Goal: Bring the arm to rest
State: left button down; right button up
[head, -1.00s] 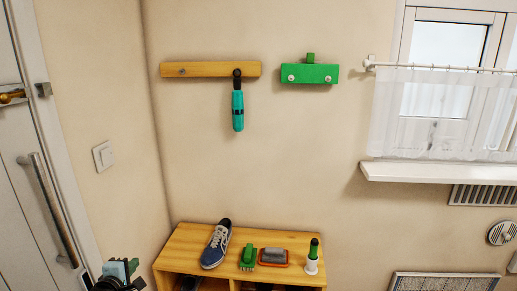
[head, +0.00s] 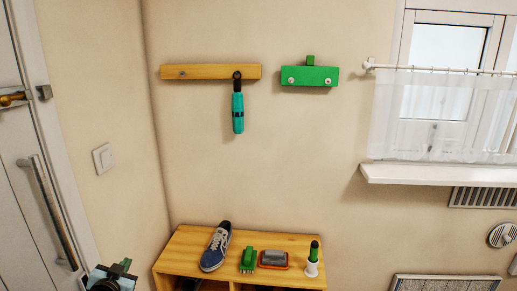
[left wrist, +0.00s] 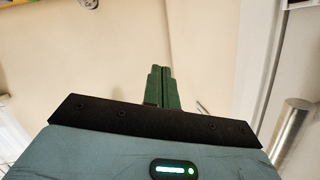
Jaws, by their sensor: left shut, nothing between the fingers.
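My left gripper (head: 124,267) shows at the bottom left corner of the head view, in front of the white door. In the left wrist view its two green fingers (left wrist: 163,88) are pressed together with nothing between them. They point toward a plain beige wall and touch nothing that I can see. Most of my left arm is outside the head view. My right gripper does not show.
A wooden shoe bench (head: 185,246) holds a blue shoe (head: 216,247), a green brush (head: 248,259) and other small items. A teal umbrella (head: 238,112) hangs from a wooden rack (head: 205,72). The door handle (head: 47,210) is near my left gripper.

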pick_arm(q)
jog(key=s+d+f+g+h, duration=0.15)
jog(key=s+d+f, duration=0.35)
jog(key=s+f, duration=0.5)
jog(key=s+d+f+g+h, duration=0.1)
jog(key=s+d+f+g, duration=0.1)
jog(key=s+d+f, duration=0.7)
jog(key=s+d+g, duration=0.1)
jog(key=s+d, duration=0.1)
jog(key=s, duration=1.1)
jog(key=s+d+f+n+g+h, duration=0.1)
jog(key=s+d+g, duration=0.1)
jog(key=s, duration=1.1)
jog(key=shift+s+d+f, duration=0.2)
